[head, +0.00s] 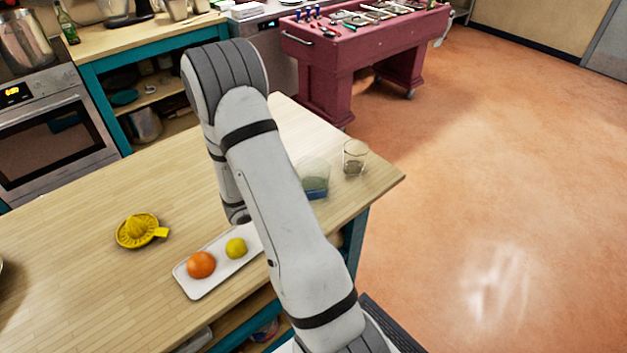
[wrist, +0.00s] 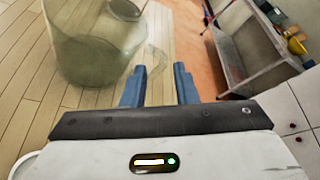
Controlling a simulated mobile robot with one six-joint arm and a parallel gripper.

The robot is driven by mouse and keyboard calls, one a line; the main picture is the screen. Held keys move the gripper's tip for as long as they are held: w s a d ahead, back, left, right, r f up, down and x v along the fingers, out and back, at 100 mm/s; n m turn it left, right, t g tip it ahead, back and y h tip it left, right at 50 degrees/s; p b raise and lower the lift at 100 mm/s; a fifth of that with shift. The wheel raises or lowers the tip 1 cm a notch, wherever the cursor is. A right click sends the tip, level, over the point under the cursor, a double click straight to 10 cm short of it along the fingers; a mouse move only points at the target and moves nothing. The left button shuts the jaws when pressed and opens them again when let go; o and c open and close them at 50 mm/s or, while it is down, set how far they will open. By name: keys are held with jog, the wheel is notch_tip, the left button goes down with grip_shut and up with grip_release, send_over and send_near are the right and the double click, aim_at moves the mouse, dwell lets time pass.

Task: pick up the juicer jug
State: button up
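The juicer jug (head: 315,170) is clear, greenish plastic and stands upright on the wooden worktop, partly behind my arm in the head view. In the wrist view the jug (wrist: 95,50) fills the upper left, with its faint clear handle (wrist: 155,62) towards my fingers. My gripper (wrist: 160,78) is open, its two blue fingers apart. The handle shows just beyond and between the fingertips; I cannot tell whether they touch. In the head view only a bit of blue finger shows at the jug's base. The yellow juicer top (head: 137,231) lies apart on the worktop.
A drinking glass (head: 355,157) stands close to the jug, near the worktop's (head: 90,270) right corner. A white tray (head: 200,288) holds an orange (head: 201,264) and a lemon (head: 236,248). A red tool bench (head: 335,65) stands beyond. Floor on the right is clear.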

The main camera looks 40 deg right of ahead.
jog(key=x, duration=0.2)
jog(key=shift+d, duration=0.3)
jog(key=shift+c, duration=0.6)
grip_shut()
